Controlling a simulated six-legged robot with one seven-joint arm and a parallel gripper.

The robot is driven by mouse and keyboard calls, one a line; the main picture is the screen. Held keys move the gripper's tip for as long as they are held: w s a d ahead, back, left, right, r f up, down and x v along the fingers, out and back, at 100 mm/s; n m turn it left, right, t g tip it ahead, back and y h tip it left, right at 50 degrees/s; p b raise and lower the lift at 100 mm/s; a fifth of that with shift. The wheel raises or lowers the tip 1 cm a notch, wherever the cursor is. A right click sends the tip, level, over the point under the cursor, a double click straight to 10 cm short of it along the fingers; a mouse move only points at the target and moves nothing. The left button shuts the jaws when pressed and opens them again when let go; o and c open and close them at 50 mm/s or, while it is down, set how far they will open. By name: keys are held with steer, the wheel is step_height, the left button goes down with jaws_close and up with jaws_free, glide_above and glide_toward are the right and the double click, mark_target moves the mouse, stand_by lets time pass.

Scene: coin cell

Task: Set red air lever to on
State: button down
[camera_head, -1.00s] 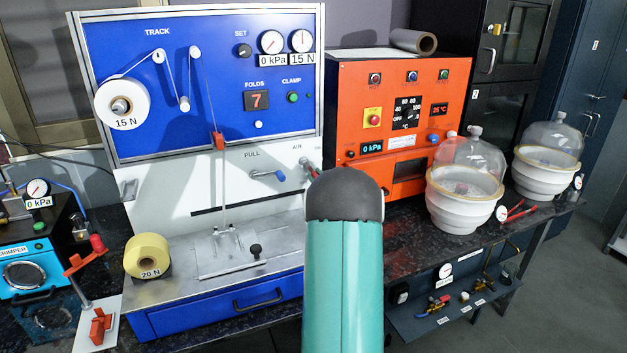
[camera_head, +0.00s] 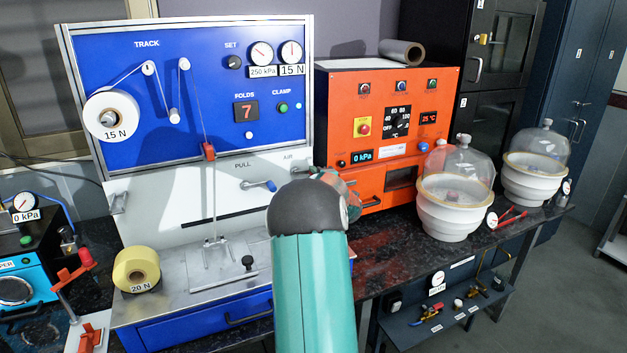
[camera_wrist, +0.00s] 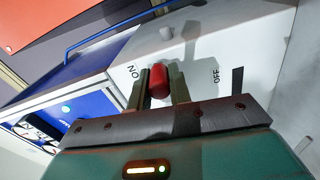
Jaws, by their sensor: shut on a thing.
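The red air lever (camera_wrist: 160,82) is in the wrist view, its red grip between the two fingers of my gripper (camera_wrist: 161,90). The fingers are shut on it. The lever sits by the printed ON label, and the OFF label is off to the right, beside a dark slot. In the head view my arm hides the lever, below and right of the AIR label on the white panel (camera_head: 140,219). The gauge (camera_head: 262,53) at the top of the blue panel reads 250 kPa.
A blue-handled PULL lever (camera_head: 262,186) is just left of my arm. The orange oven (camera_head: 341,100) stands close behind and to the right. Glass-domed white pots (camera_head: 447,222) stand farther right. A yellow roll (camera_head: 136,268) lies at the lower left.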

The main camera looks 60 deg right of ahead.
steer(key=shift+r+n, duration=0.35)
steer(key=shift+n, duration=0.35)
steer(key=c, duration=1.3)
jaws_free()
steer(key=shift+s, duration=0.1)
steer(key=v, duration=1.3)
steer(key=shift+s+a, duration=0.2)
steer(key=shift+s, duration=0.05)
